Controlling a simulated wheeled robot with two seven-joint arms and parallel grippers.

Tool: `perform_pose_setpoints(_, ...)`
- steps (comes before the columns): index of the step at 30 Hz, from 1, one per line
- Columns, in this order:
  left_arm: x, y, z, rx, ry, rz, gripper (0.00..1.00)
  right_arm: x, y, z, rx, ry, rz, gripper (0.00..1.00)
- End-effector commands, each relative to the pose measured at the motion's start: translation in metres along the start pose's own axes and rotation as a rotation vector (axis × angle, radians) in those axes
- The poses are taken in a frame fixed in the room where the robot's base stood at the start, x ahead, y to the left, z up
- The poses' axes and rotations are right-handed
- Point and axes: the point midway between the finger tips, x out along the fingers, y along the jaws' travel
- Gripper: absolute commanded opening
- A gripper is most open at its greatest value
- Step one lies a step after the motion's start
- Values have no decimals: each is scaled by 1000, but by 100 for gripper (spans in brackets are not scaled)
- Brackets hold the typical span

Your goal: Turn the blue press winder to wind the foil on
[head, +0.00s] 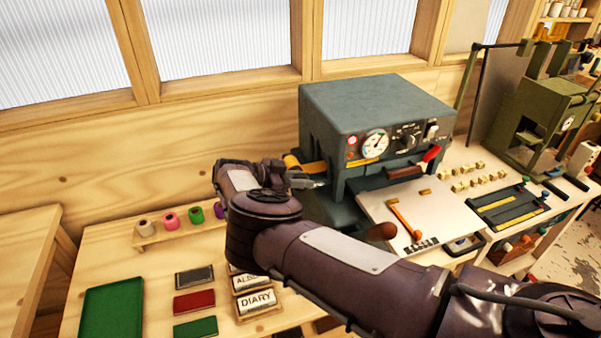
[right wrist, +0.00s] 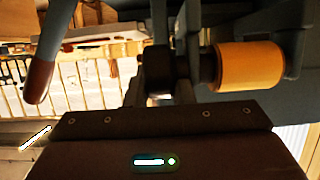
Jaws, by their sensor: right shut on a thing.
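The grey-blue press (head: 370,105) stands at the back of the bench. A strip of gold-orange foil (head: 314,168) shows at its left side. In the right wrist view an orange foil roll (right wrist: 250,66) sits on a shaft, with a dark round winder knob (right wrist: 157,69) at its left end. I cannot make out a blue colour on the knob. My right gripper (head: 308,181) is beside the press's left side, shut on this knob; its fingers also show in the right wrist view (right wrist: 170,80). My forearm hides part of the press's lower left. My left gripper is not in view.
A rack of coloured foil rolls (head: 170,219), a green tray (head: 112,310) and stamp blocks lie left of my arm. A green machine (head: 545,120) stands farther right.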

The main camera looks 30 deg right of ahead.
Motion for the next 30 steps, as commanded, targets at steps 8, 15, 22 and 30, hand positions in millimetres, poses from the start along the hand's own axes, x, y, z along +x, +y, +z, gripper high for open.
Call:
perform_pose_setpoints(8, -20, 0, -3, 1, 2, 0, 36, 2, -1, -6, 5, -264, 2, 0)
perform_pose_setpoints(15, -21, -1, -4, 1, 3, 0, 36, 6, -1, -4, 7, -491, 2, 0)
perform_pose_setpoints(22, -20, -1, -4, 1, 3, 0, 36, 10, -1, -3, 7, -709, 2, 0)
perform_pose_setpoints(30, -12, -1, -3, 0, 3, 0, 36, 14, -1, 0, 7, -964, 0, 0)
